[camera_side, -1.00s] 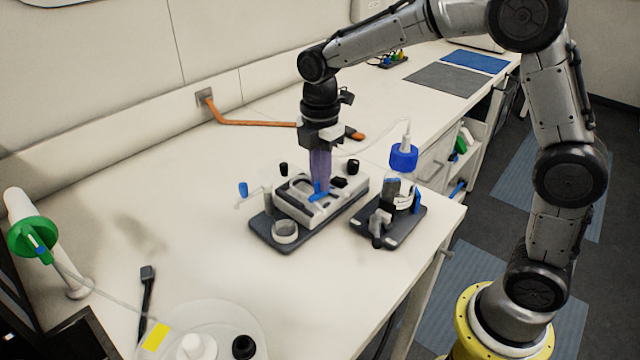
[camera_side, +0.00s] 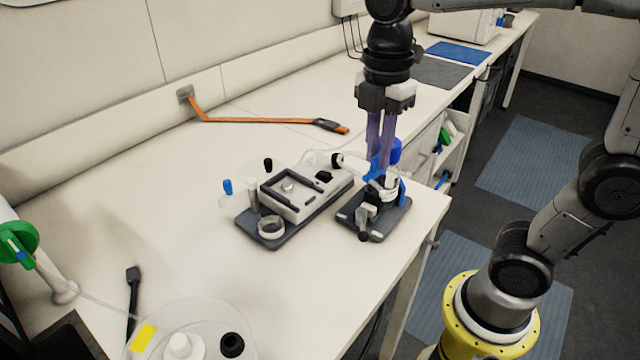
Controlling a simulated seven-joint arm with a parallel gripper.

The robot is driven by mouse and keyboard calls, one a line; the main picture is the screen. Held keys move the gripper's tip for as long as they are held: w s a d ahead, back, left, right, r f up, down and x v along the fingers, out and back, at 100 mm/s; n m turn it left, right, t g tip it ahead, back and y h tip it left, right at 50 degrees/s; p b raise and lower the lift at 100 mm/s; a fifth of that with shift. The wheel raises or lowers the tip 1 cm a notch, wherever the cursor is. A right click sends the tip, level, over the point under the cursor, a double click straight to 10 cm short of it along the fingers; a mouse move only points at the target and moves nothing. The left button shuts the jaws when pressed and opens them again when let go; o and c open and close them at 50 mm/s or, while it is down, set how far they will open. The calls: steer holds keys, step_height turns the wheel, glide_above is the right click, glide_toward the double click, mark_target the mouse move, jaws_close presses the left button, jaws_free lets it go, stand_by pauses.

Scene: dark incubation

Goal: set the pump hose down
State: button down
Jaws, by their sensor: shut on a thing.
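My gripper (camera_side: 379,162) points straight down over the small dark tray (camera_side: 352,225) at the right, with its purple fingers close together. It is shut on what looks like the end of the pump hose, a thin pale tube (camera_side: 357,166) that runs in from the left. The held end is mostly hidden by the fingers. A blue-capped bottle (camera_side: 394,152) stands on the tray, partly behind the fingers. The grey-white pump unit (camera_side: 310,202) stands on its own dark base to the left, apart from my gripper.
A clear round vessel (camera_side: 205,310) and a dark tool (camera_side: 132,290) are at the front left. The bench's right edge is close to the tray.

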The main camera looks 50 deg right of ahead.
steer(key=s+a+f, duration=0.2)
steer(key=s, duration=0.4)
steer(key=s+a+f, duration=0.2)
steer(key=s, duration=0.3)
steer(key=shift+n, duration=0.7)
steer(key=w+a+f, duration=0.2)
steer(key=w, duration=0.1)
steer(key=w+a+f, duration=0.2)
steer(key=w+f, duration=0.1)
steer(key=w+a+f, duration=0.3)
steer(key=w, duration=0.1)
steer(key=shift+w+f, duration=0.1)
steer(key=shift+f, duration=0.15)
steer(key=shift+w+a+f, duration=0.15)
steer(key=shift+w+f, duration=0.2)
steer(key=shift+f, duration=0.15)
steer(key=shift+w+a+f, duration=0.1)
steer(key=shift+w+f, duration=0.05)
steer(key=shift+f, duration=0.75)
steer(key=shift+w+a+f, duration=0.1)
steer(key=shift+f, duration=0.8)
steer(key=shift+f, duration=0.1)
steer(key=c, duration=0.9)
jaws_free()
steer(key=shift+o, duration=0.2)
